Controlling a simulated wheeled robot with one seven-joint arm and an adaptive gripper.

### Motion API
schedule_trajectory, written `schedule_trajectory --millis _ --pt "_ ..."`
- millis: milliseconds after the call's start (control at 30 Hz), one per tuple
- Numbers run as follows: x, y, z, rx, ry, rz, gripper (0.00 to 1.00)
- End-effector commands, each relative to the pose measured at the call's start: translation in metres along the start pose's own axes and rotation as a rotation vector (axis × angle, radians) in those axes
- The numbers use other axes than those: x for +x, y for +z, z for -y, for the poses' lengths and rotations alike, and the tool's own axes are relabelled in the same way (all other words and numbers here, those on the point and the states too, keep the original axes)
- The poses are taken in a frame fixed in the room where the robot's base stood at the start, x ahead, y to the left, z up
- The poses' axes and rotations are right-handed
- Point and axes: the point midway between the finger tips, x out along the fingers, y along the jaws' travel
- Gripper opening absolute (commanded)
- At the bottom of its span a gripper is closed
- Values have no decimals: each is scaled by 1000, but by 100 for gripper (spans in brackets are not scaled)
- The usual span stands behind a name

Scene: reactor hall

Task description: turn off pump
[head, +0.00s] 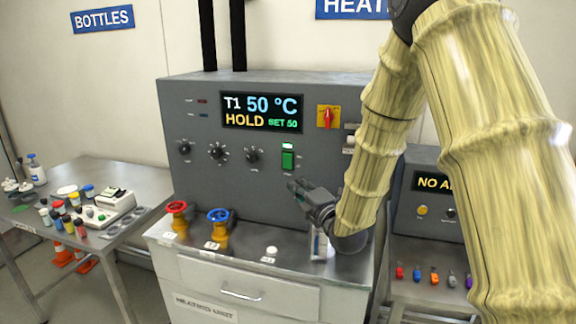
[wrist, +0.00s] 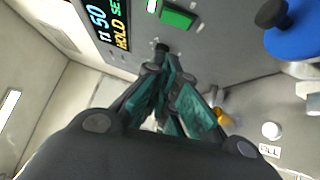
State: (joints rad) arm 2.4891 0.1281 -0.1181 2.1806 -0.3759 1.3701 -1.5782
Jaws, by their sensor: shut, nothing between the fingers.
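A grey heating unit panel (head: 270,93) stands in front of me in the head view. A green rocker switch (head: 288,160) is on its face, right of the dial knobs; its label is too small to read. The switch also shows at the top of the wrist view (wrist: 178,17). My gripper (head: 293,187) is shut and empty, just below the green switch and in front of the panel. In the wrist view my gripper's fingers (wrist: 163,75) point toward the panel below the switch. I cannot tell whether they touch the panel.
A red valve (head: 177,207) and a blue valve (head: 218,215) stand on the ledge at left, with a white button (head: 272,250) nearby. The display (head: 261,112) reads T1 50 °C, HOLD. A red rotary switch (head: 327,117) sits upper right. A side table (head: 150,178) holds bottles.

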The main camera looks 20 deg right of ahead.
Motion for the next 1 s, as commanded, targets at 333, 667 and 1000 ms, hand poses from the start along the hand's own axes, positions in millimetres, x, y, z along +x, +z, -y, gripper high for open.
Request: schedule_trajectory --millis 333,667,1000 --pt "26 0 -2 3 -1 0 0" --pt "80 0 -2 3 -2 1 0" --pt "118 19 -2 3 -2 2 0"
